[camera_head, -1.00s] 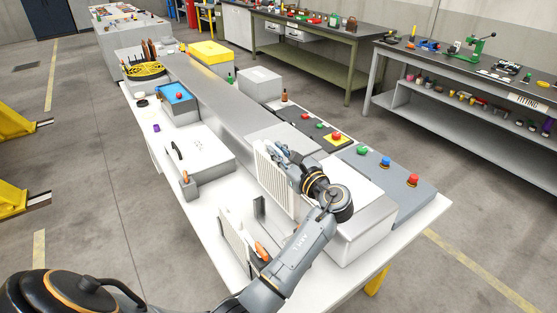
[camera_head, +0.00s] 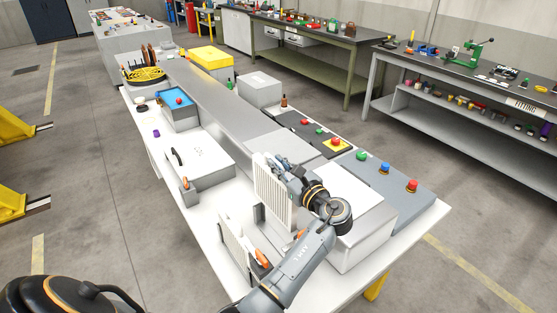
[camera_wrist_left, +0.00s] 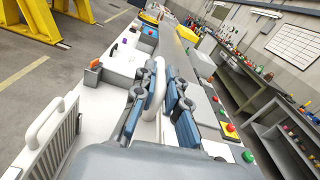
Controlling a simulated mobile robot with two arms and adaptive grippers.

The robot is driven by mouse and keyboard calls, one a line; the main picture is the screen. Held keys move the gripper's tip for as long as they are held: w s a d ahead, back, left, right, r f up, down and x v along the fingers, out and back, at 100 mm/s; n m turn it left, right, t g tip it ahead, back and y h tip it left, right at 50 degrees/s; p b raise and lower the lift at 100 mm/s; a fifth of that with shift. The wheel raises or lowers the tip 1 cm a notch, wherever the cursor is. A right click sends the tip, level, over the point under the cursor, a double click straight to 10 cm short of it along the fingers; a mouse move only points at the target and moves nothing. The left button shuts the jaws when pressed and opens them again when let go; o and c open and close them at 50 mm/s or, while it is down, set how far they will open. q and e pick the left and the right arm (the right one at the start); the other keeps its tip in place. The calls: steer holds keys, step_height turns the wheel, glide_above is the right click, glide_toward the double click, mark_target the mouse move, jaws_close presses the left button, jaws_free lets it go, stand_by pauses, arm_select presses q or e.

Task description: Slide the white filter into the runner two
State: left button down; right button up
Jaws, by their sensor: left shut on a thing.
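The white filter (camera_head: 272,195) is a slatted upright panel with a white handle, near the front of the bench in the head view. My left gripper (camera_head: 281,163) is shut on its top. In the left wrist view, the handle (camera_wrist_left: 156,88) sits between the two fingers of the left gripper (camera_wrist_left: 155,98). A grey upright bracket (camera_head: 258,215), apparently part of a runner, stands close by the filter's lower left side. I cannot tell whether the filter's lower edge is inside it. My right gripper is not in view.
Another slatted white panel (camera_wrist_left: 55,140) with a handle stands to the left. An orange-handled part (camera_head: 262,257) is near it. A white box (camera_head: 198,158) lies behind. The grey button panel (camera_head: 395,185) is on the right.

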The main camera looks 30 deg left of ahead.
mark_target(279, 180)
arm_select(q)
steer(key=shift+f+b, duration=1.05)
steer(key=shift+f, duration=1.25)
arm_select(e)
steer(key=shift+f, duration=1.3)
arm_select(q)
steer(key=shift+p, duration=1.05)
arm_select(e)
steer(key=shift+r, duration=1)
arm_select(q)
steer(key=shift+f+b, duration=1.5)
steer(key=shift+f, duration=0.85)
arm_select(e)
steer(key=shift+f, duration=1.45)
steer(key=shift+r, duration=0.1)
arm_select(q)
steer(key=shift+r+p, duration=2)
steer(key=shift+p, duration=0.2)
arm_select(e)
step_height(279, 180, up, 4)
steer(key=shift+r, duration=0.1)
arm_select(q)
steer(key=shift+p, duration=0.45)
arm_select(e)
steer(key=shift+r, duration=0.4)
